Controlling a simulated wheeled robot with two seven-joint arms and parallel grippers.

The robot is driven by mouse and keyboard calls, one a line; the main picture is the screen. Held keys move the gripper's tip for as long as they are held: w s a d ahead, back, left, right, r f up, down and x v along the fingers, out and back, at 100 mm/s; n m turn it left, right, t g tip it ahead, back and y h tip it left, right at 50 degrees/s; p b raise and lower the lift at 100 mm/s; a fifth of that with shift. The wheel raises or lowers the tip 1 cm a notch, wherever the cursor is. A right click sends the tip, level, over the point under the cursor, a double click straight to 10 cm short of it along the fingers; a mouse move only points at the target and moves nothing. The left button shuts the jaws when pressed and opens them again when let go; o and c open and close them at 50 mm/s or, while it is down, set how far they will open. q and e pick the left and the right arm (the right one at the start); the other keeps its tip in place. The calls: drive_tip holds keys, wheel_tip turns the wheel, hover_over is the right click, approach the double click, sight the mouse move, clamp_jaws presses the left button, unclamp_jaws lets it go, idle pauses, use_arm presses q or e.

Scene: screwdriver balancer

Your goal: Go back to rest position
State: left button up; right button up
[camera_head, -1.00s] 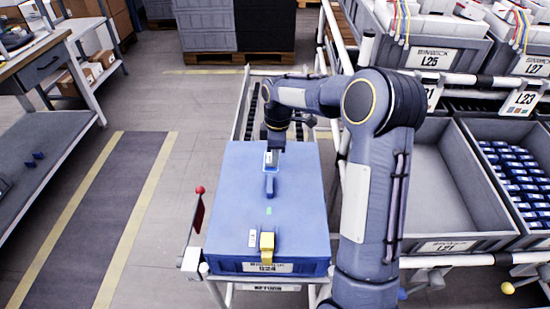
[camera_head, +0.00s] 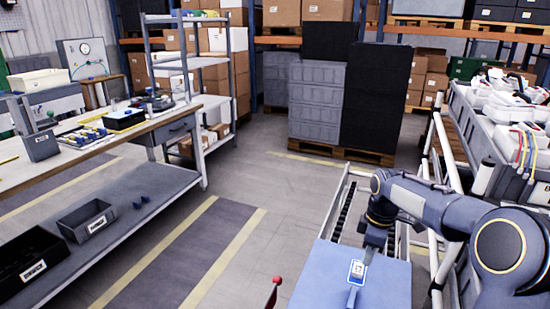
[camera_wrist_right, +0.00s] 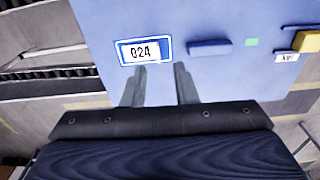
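My right gripper (camera_head: 364,252) is over the far part of a blue lidded crate (camera_head: 391,287), beside a framed white label (camera_head: 356,270). In the right wrist view its two fingers stand apart with nothing between them, so the gripper (camera_wrist_right: 160,75) is open. The same view shows the crate's blue top (camera_wrist_right: 195,18), the label reading 024 (camera_wrist_right: 141,51), a raised blue handle (camera_wrist_right: 210,48) and a yellow part (camera_wrist_right: 305,41) at the right edge. I cannot tell whether the fingertips touch the lid. My left gripper is not in view.
A workbench (camera_head: 160,130) with trays stands at the left. Dark stacked crates sit on a pallet (camera_head: 340,147) at the back. A rack of grey bins (camera_head: 500,135) is close to my right arm. Floor (camera_head: 265,160) between bench and crate is clear.

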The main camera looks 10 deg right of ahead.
drive_tip(key=s+a+r+m+t+y+p, duration=0.1)
drive_tip(key=s+a+r+m+p, duration=0.15)
drive_tip(key=s+r, duration=0.35)
drive_tip(key=s+a+r+m+t+p, duration=0.1)
drive_tip(key=s+a+r+m+p, duration=0.15)
drive_tip(key=s+r, duration=0.45)
drive_tip(key=s+a+m+t+y+p, duration=0.1)
drive_tip(key=s+a+m+p, duration=0.2)
drive_tip(key=s, duration=0.4)
drive_tip(key=s+a+r+m+t+y+p, duration=0.1)
drive_tip(key=s+a+m+t+p, duration=0.1)
drive_tip(key=s+m, duration=0.3)
drive_tip(key=s+a, duration=0.1)
drive_tip(key=s, duration=0.2)
drive_tip(key=shift+s+a+r+p, duration=0.15)
drive_tip(key=shift+s+a+p, duration=0.05)
drive_tip(key=shift+a+p, duration=0.2)
